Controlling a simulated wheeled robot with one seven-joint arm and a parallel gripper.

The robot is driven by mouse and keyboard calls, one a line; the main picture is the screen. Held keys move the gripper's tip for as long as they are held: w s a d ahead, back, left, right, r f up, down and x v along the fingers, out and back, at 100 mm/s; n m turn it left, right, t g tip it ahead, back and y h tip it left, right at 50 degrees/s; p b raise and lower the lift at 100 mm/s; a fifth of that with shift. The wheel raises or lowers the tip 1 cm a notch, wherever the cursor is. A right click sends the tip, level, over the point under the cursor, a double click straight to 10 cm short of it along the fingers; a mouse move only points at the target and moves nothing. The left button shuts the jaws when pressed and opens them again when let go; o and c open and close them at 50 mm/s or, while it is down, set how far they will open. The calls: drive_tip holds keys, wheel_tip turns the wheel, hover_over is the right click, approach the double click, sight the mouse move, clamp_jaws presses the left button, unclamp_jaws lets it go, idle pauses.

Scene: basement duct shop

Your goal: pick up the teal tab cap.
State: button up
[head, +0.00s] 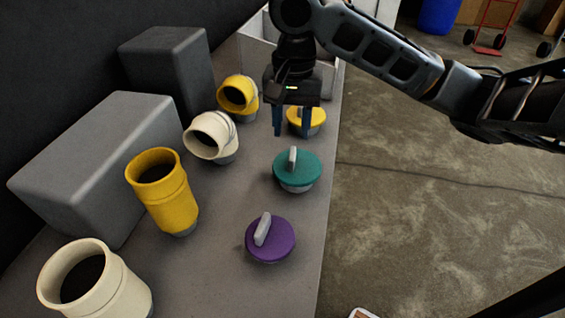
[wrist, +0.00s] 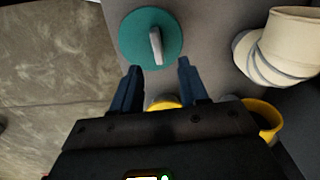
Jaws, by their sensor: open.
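The teal tab cap (head: 297,170) is a round disc with an upright grey tab, sitting on the grey bench between the purple and yellow caps. In the wrist view the teal cap (wrist: 150,38) lies ahead of the fingertips, with its tab roughly in line with the gap between them. My gripper (head: 292,134) is open and empty, above the bench on the far side of the teal cap, near the yellow cap. Its two blue fingers also show in the wrist view (wrist: 159,70). Nothing hides the teal cap.
A purple cap (head: 270,239) sits nearer and a yellow cap (head: 317,120) sits behind my gripper. Cream and yellow pipe pieces (head: 172,205) stand to the left, with grey blocks (head: 100,160) behind them. The bench's right edge is close beside the caps.

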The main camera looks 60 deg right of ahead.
sight(292, 153)
drive_tip(key=f, duration=0.7)
drive_tip(key=shift+s+a+f, duration=0.15)
drive_tip(key=shift+s+f, duration=0.05)
drive_tip(key=shift+f, duration=0.05)
clamp_jaws()
